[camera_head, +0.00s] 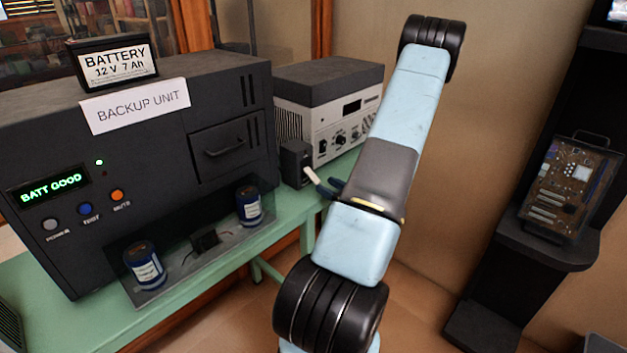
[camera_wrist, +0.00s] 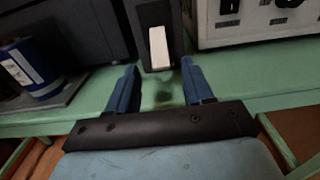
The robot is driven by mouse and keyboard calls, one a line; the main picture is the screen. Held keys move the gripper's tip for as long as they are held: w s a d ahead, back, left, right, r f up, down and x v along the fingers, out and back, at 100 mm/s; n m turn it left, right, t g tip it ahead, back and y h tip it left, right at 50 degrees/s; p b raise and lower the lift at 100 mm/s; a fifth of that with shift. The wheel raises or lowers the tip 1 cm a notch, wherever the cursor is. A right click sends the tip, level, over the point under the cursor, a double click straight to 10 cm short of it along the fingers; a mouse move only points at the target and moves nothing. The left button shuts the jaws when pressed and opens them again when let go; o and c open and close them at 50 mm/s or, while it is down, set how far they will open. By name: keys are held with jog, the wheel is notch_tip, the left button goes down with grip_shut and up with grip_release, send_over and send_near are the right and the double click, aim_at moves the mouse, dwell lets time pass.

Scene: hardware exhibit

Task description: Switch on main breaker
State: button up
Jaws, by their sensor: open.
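A small dark box (camera_head: 294,158) with a white lever (camera_head: 312,175), which looks like the main breaker, stands on the green bench between the backup unit and a grey-white instrument. The box also shows in the wrist view (camera_wrist: 147,15), with its white lever (camera_wrist: 158,46) on the front face. In the head view the lever slants outward and down. My gripper (camera_head: 331,187) is just in front of the lever, its blue fingers apart. In the wrist view my open gripper (camera_wrist: 158,66) has one finger on each side of the lever's line, with nothing held. I cannot tell whether a finger touches the lever.
The black backup unit (camera_head: 95,150) reads BATT GOOD and carries a battery (camera_head: 113,60) on top. Blue cylinders (camera_head: 249,206) sit in its front tray. The grey-white instrument (camera_head: 290,100) stands close on the right. The green bench (camera_head: 205,262) has bare surface in front.

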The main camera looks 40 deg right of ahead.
aim_at(317, 180)
jog(key=w, duration=0.6)
jog(key=shift+w+a, duration=0.3)
jog(key=shift+w, duration=0.05)
grip_shut()
